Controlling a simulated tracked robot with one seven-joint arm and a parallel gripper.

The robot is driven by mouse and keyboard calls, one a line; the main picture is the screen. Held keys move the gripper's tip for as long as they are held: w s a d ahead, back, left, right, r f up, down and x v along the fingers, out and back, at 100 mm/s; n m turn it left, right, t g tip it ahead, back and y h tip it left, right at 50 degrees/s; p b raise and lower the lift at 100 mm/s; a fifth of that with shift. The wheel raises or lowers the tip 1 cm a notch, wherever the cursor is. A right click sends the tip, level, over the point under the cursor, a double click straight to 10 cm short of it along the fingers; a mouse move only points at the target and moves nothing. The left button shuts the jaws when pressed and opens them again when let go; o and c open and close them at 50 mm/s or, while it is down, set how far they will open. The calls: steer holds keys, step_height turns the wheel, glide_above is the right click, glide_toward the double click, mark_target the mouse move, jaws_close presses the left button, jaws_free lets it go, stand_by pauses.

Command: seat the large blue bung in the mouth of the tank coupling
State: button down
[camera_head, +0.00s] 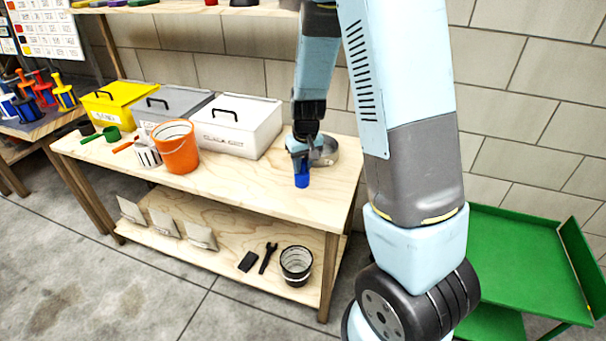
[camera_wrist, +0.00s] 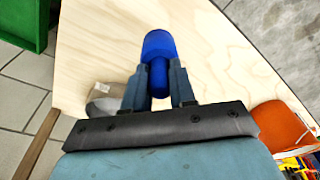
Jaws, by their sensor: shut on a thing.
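The large blue bung (camera_head: 302,179) is in my gripper (camera_head: 302,160), low over the right part of the workbench. In the wrist view the bung (camera_wrist: 158,45) sits between the two fingers of my gripper (camera_wrist: 158,72). Its wider end points away from me and a narrower part shows between the fingers. A round grey metal thing (camera_head: 328,151) stands on the bench just behind and right of the gripper, partly hidden by it. I cannot tell whether it is the tank coupling; no open mouth shows clearly.
An orange bucket (camera_head: 177,150), a white box (camera_head: 236,127), a grey box (camera_head: 176,105) and a yellow box (camera_head: 117,101) stand on the bench (camera_head: 240,187) to the left. A green cart (camera_head: 520,255) is at right. The front right bench top is clear.

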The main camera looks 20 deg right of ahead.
mark_target(302, 174)
steer(key=shift+w+d+f, duration=0.15)
steer(key=shift+w+f, duration=0.35)
steer(key=shift+f, duration=0.15)
steer(key=shift+w+d+f, duration=0.15)
steer(key=shift+w+f, duration=0.35)
steer(key=shift+f, duration=1.7)
steer(key=c, duration=0.9)
jaws_free()
steer(key=shift+f, duration=0.1)
steer(key=shift+c, duration=0.2)
